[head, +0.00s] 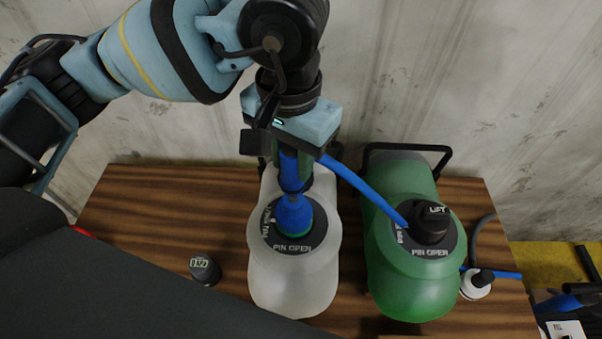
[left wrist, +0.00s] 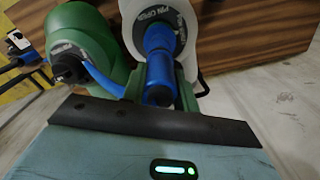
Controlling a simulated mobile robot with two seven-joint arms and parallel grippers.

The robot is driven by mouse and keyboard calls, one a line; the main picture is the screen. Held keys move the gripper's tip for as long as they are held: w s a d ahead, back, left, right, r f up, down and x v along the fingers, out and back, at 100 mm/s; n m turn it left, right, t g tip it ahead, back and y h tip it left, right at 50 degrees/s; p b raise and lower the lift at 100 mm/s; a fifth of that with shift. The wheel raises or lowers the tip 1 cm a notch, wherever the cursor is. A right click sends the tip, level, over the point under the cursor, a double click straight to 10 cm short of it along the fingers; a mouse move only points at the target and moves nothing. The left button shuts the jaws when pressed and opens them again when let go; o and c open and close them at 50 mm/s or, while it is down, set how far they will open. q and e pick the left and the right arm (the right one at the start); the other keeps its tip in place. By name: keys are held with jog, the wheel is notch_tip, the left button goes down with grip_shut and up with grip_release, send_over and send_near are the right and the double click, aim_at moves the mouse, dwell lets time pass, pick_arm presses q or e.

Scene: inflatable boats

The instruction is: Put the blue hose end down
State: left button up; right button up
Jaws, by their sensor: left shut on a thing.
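My left gripper (head: 291,165) points down over the white inflatable body (head: 292,285). It is shut on the blue hose end (head: 293,213), which stands nearly upright at the round dark valve plate marked PIN OPEN (head: 290,247). A green ring shows around its lower tip; I cannot tell whether it is seated in or only above the valve. In the left wrist view the blue hose end (left wrist: 158,58) reaches down to the same plate. The blue hose (head: 362,188) runs from my gripper to the green body's valve plate (head: 430,252). My right gripper is not seen.
The green body (head: 412,293) with a black LIFT cap (head: 432,223) stands right of the white one. A small dark cap (head: 205,270) lies on the wooden table (head: 140,230) at left. A white-and-black fitting (head: 477,284) lies at right. A pale wall stands behind.

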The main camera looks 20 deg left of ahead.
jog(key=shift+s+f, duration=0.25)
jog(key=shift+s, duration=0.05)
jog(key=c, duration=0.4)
pick_arm(q)
jog(key=a+f+n, duration=0.2)
jog(key=a+f, duration=0.3)
jog(key=a, duration=0.4)
jog(key=shift+w+a+f+n, duration=0.15)
jog(key=shift+w+f+n, duration=0.15)
jog(key=shift+n, duration=0.1)
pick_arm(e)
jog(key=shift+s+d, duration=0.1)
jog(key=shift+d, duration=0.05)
